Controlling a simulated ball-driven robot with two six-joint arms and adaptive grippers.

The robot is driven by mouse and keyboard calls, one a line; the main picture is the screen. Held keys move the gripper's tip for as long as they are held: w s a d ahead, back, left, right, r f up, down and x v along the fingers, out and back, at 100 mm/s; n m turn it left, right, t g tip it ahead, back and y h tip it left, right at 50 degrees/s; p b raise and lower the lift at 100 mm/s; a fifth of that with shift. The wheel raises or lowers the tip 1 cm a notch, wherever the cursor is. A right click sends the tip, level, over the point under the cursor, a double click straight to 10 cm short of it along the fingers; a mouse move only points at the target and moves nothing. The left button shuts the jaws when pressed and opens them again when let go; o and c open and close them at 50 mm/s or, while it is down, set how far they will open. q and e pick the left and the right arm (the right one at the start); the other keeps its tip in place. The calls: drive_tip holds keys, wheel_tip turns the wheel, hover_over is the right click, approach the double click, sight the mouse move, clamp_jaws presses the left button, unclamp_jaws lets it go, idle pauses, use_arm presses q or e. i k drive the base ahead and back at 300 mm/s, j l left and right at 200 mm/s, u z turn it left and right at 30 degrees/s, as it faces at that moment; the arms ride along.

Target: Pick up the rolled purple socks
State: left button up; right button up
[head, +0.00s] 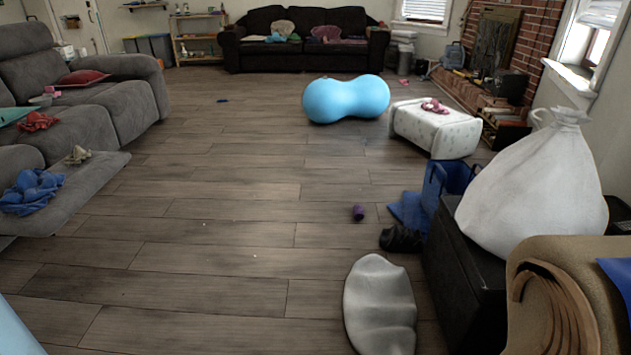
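A small dark purple roll (358,212), which looks like the rolled purple socks, lies on the wooden floor right of the middle in the head view. It is apart from the blue mat to its right and the dark object below it. Neither of my grippers shows in this view.
A dark lumpy object (402,239), a blue mat (409,211) and a grey cushion-like object (379,305) lie near the roll. A black box (465,265) carries a white bag (535,185). A blue peanut ball (346,98) is farther back. Floor left of the roll is mostly clear.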

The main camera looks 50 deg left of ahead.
sight(358, 209)
drive_tip(key=u, duration=1.15)
drive_tip(key=i+j+z, duration=0.2)
drive_tip(key=i+j, duration=0.2)
drive_tip(key=i, duration=0.35)
drive_tip(key=i+j+z, duration=0.15)
drive_tip(key=i+j, duration=0.4)
drive_tip(key=i, duration=0.15)
drive_tip(key=i+j+z, duration=0.2)
drive_tip(key=i+j, duration=0.4)
drive_tip(key=i+j+z, duration=0.2)
drive_tip(key=i+j, duration=0.5)
drive_tip(key=i+j+z, duration=0.15)
drive_tip(key=i+j, duration=0.45)
drive_tip(key=j, duration=0.25)
